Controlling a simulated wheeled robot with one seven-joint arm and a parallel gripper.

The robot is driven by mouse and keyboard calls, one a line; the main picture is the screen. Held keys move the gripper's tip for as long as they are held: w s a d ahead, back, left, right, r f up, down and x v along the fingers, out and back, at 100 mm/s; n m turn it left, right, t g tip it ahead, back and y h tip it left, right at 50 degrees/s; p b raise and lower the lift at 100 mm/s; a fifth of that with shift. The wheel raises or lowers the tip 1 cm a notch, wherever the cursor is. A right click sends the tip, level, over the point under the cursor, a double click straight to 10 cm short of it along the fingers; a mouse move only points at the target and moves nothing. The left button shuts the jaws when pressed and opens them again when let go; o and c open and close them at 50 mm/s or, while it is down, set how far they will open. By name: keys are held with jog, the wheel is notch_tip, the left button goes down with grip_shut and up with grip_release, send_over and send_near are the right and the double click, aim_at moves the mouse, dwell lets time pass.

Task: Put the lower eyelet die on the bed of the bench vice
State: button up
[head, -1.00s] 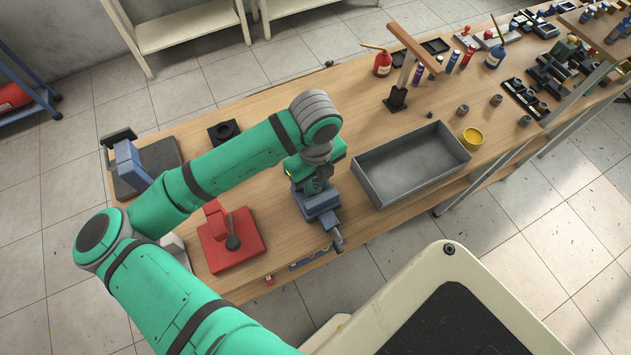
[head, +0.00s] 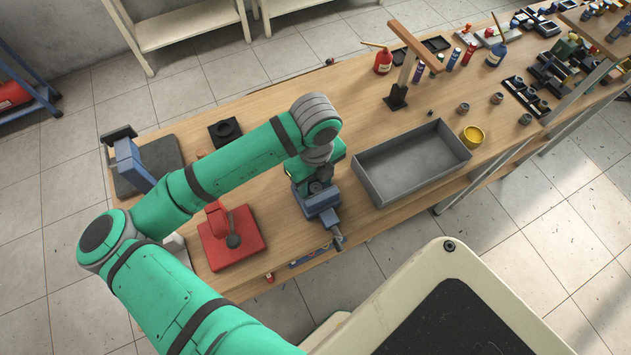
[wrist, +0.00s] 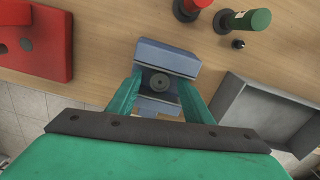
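The lower eyelet die (wrist: 159,83) is a small grey round piece with a centre hole. It sits between the jaws of the blue-grey bench vice (wrist: 170,57), apparently on its bed, and is also visible in the head view (head: 315,187). The vice (head: 318,204) stands near the bench's front edge. My gripper (wrist: 160,80) is over the vice, with its two green fingers apart on either side of the die. I see gaps between the fingers and the die. In the head view the green gripper body (head: 325,160) partly covers the vice's back.
A grey open tray (head: 412,170) stands right of the vice. A red press-like tool (head: 232,240) is to the left. In the wrist view, a green cylinder (wrist: 246,19) and a red one (wrist: 188,8) stand beyond the vice. Bare bench lies between the vice and the red tool.

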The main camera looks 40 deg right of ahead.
aim_at(316, 187)
jog(key=shift+r, duration=0.1)
notch_tip(316, 187, up, 11)
jog(key=shift+f, duration=0.2)
dwell(0.4)
